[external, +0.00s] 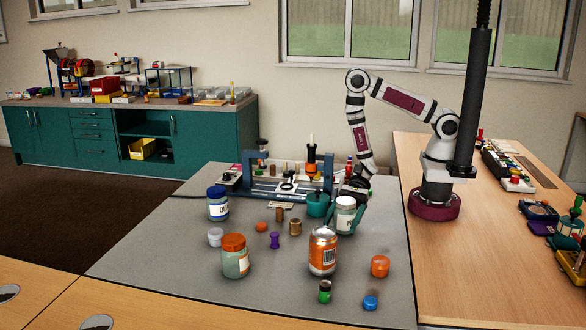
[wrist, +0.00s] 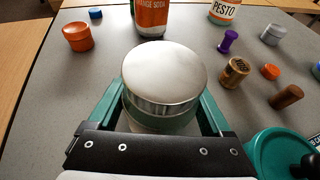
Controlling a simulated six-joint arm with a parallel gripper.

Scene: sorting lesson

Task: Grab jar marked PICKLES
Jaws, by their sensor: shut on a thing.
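My gripper (external: 347,219) is shut on a jar with a silver lid (external: 345,202); its teal fingers lie on both sides of the jar. In the wrist view the round lid (wrist: 165,75) fills the middle between the fingers (wrist: 163,105). The jar is upright. Its label cannot be read in either view, and I cannot tell whether its base touches the table. A jar with an orange lid (external: 235,262) reads PESTO in the wrist view (wrist: 223,12). A jar with a blue lid (external: 218,208) stands at the left, its label only partly legible.
An orange soda can (external: 322,252) stands in front of the held jar. Several small tubs and spools, including an orange tub (external: 380,266) and a purple spool (external: 275,241), are scattered around. A teal pot (external: 317,205) is close beside my gripper. The front left of the grey mat (external: 150,250) is clear.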

